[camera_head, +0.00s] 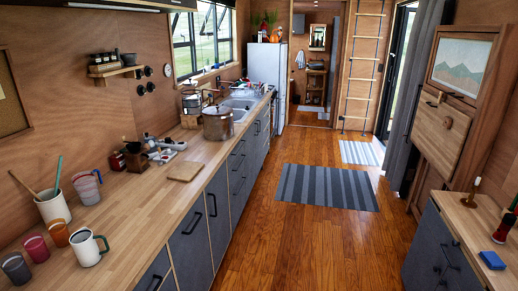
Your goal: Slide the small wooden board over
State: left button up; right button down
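A small light wooden board (185,171) lies flat on the long wooden counter (130,215) at the left. It is close to the counter's front edge, above the grey drawer fronts. Several small items stand a little behind it, apart from it. Neither of my grippers shows in the head view, and nothing touches the board from above.
Mugs and cups, including a white mug (88,247), and a utensil crock (52,207) stand at the near left. A large pot (217,123) stands beyond the board before the sink (240,104). Bare counter lies around the board's near side. The wooden floor (290,240) is open.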

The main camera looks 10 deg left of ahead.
aim_at(186, 173)
jog(key=i+l+u, duration=0.2)
jog(key=i, duration=0.45)
jog(key=i+u, duration=0.2)
jog(key=i, duration=0.5)
